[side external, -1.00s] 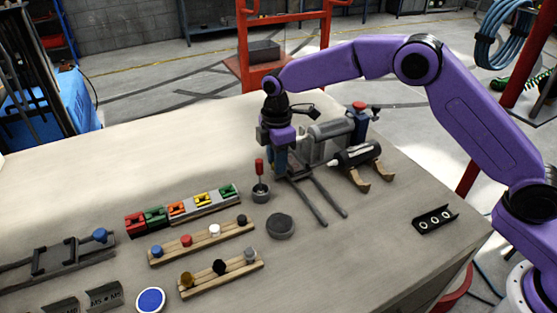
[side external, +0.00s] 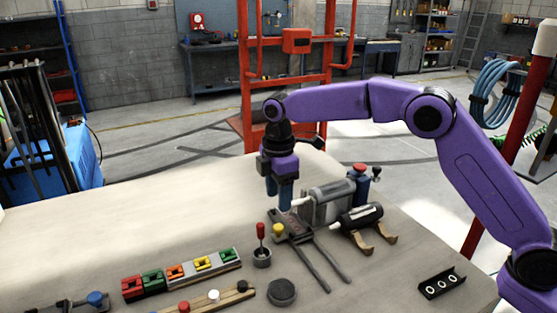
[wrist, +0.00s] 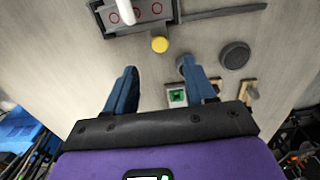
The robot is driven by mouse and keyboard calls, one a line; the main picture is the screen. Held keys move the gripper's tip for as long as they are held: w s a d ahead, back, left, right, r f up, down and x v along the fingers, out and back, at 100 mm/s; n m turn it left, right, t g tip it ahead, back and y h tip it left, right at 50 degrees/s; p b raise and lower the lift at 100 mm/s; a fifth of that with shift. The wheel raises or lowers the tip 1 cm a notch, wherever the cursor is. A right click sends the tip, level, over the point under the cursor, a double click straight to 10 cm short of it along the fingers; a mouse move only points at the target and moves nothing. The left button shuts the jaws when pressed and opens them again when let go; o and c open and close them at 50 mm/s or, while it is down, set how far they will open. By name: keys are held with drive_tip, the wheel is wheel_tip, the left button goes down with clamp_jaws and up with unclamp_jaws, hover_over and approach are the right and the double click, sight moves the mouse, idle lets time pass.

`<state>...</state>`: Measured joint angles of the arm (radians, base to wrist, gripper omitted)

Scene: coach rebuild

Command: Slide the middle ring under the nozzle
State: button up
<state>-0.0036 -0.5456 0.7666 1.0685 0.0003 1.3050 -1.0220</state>
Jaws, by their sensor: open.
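A dark sled (side external: 294,226) sits across two long rails; in the wrist view its plate (wrist: 147,21) bears three red rings in a row. The middle ring (wrist: 137,13) is beside the white nozzle (wrist: 126,12), which hangs over the plate between the left and middle rings as seen from there. The nozzle (side external: 298,201) tips a grey cylinder in the side view. A yellow knob (side external: 278,229) is at the sled's near edge; it also shows in the wrist view (wrist: 160,44). My gripper (side external: 280,207) is open and empty above the knob, its fingers (wrist: 158,66) apart.
A red-handled tool stands in a small cup (side external: 262,258), left of the rails. A dark round puck (side external: 282,292) lies in front. A black cylinder (side external: 358,216) rests on wooden cradles at right. A black bracket (side external: 440,284) with white rings lies near the right edge.

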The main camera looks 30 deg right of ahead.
wheel_tip(320, 180, up, 9)
idle(0.3)
idle(0.5)
drive_tip(key=s+d+f+m, duration=0.1)
drive_tip(key=s+d, duration=0.2)
drive_tip(key=s, duration=0.6)
drive_tip(key=s+d+m, duration=0.2)
drive_tip(key=s+d, duration=0.1)
drive_tip(key=s, duration=0.7)
drive_tip(key=s+d+f+m, duration=0.1)
drive_tip(key=s+d+f, duration=0.3)
drive_tip(key=s+d, duration=0.3)
drive_tip(key=s+d+f+m, duration=0.1)
drive_tip(key=s+d+f, duration=0.2)
drive_tip(key=s+d, duration=0.4)
drive_tip(key=s, duration=0.5)
drive_tip(key=shift+s+f, duration=0.35)
drive_tip(key=shift+f, duration=0.05)
